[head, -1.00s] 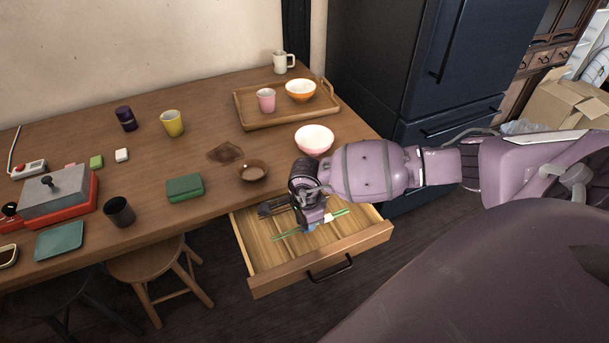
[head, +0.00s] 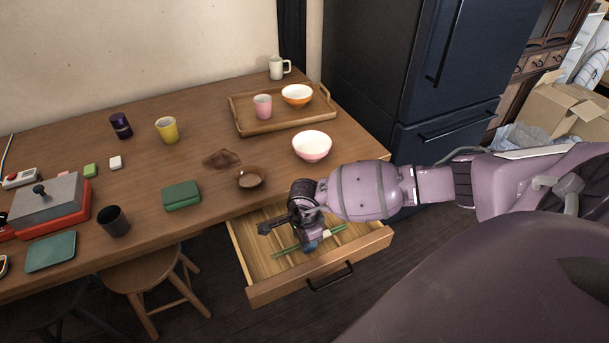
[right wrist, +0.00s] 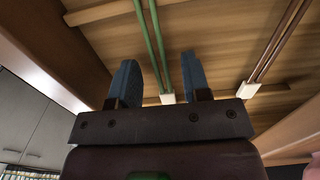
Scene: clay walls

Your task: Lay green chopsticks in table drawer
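The green chopsticks (head: 285,251) are inside the open table drawer (head: 325,272), slanting from its left side up toward the right. They also show in the right wrist view (right wrist: 153,40), with a white piece around or under them. My right gripper (head: 310,246) is low inside the drawer over their middle. In the right wrist view its two blue fingers (right wrist: 160,78) stand apart, with the chopsticks running through the gap, nearer the left finger and touching neither clearly. My left gripper is out of view.
Brown chopsticks (right wrist: 280,45) with a white piece lie alongside in the drawer. The tabletop (head: 150,215) overhangs the drawer's back; a brown bowl (head: 249,177) and a pink-white bowl (head: 312,146) stand near that edge. A stool (head: 145,272) is left of the drawer.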

